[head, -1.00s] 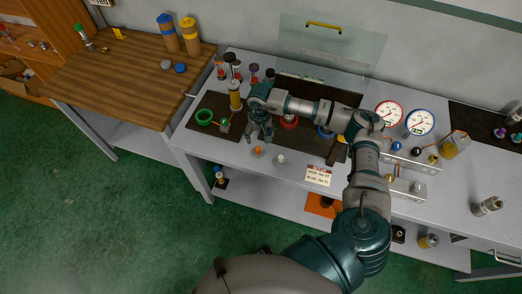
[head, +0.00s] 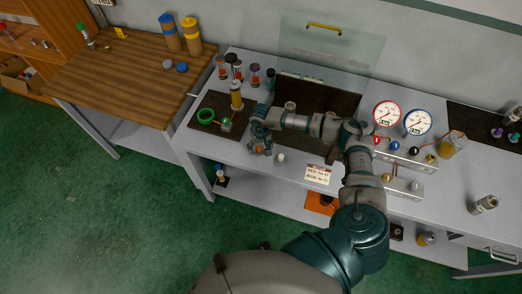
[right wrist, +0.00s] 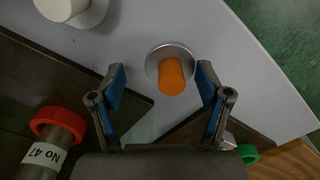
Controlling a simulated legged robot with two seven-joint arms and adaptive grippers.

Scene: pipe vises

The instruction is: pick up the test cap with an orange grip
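The test cap with an orange grip (right wrist: 171,76) stands on the grey bench, a silver disc under its orange knob. In the right wrist view it lies just beyond and between the fingertips of my right gripper (right wrist: 160,76), which is open and empty, blue pads facing each other. In the head view my right gripper (head: 260,146) is low over the bench's front edge and mostly hides the cap. A test cap with a white grip (head: 281,158) stands to the right; it also shows in the right wrist view (right wrist: 62,8). My left gripper is not seen.
A pipe with a red collar marked No 47 (right wrist: 58,132) lies near the gripper in the wrist view. A green ring (head: 206,115) and yellow-topped cylinder (head: 236,96) stand to the left. A label card (head: 318,174) and gauges (head: 388,113) are to the right.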

